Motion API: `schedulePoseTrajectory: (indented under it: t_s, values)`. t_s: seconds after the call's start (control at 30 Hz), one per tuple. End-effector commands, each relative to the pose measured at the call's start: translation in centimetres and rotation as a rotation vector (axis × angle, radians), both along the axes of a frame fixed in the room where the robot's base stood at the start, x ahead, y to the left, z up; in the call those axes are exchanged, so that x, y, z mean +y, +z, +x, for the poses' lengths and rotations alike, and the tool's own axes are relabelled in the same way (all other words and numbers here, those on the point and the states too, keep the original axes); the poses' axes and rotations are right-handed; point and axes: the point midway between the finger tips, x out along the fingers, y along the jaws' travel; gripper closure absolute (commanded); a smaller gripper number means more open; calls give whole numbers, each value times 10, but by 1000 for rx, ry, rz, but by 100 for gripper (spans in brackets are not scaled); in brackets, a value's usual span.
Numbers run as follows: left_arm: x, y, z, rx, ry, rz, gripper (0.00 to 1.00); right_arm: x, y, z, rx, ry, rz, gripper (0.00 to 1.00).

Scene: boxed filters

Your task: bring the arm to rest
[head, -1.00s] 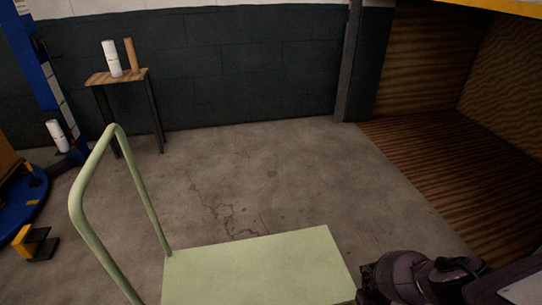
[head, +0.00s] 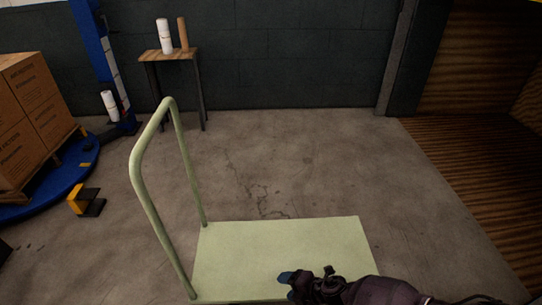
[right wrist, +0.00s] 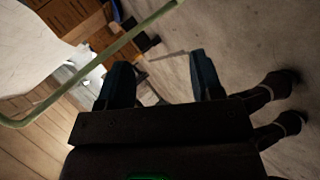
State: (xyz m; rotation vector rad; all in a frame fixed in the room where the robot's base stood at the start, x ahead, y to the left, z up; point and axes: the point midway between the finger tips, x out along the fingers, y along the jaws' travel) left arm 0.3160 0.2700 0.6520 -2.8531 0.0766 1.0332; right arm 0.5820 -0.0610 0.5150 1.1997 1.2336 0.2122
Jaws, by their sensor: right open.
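My right gripper (head: 289,283) is in the head view at the bottom, over the near part of the green cart's flat deck (head: 300,243). In the right wrist view its two dark blue fingers (right wrist: 160,85) stand apart with nothing between them. The cart deck looks bare where it shows. Its green handle (head: 142,165) rises on the left and also crosses the right wrist view (right wrist: 110,52). My left gripper is not in view.
Cardboard boxes (head: 35,110) are stacked on a pallet at the left, on a blue round base (head: 75,170). A small table (head: 170,54) with two rolls stands at the wall. A wooden-floored bay (head: 470,160) is at right. The concrete floor between is clear.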

Motion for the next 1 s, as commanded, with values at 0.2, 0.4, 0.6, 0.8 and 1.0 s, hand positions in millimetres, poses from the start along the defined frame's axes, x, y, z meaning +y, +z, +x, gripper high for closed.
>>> schedulePoseTrajectory:
  t_s: [0.2, 0.4, 0.6, 0.8, 1.0]
  values:
    - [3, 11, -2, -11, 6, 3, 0, 55, 96, -16, 132, -399, 382, 40]
    - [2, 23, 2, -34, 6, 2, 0, 42, 159, -29, 283, -707, 632, 40]
    - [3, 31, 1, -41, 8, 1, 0, -4, 205, -48, 412, -965, 830, 40]
    - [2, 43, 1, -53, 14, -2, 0, -66, 235, -80, 496, -1185, 986, 40]
    - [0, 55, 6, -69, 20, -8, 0, -134, 252, -127, 514, -1376, 1096, 40]
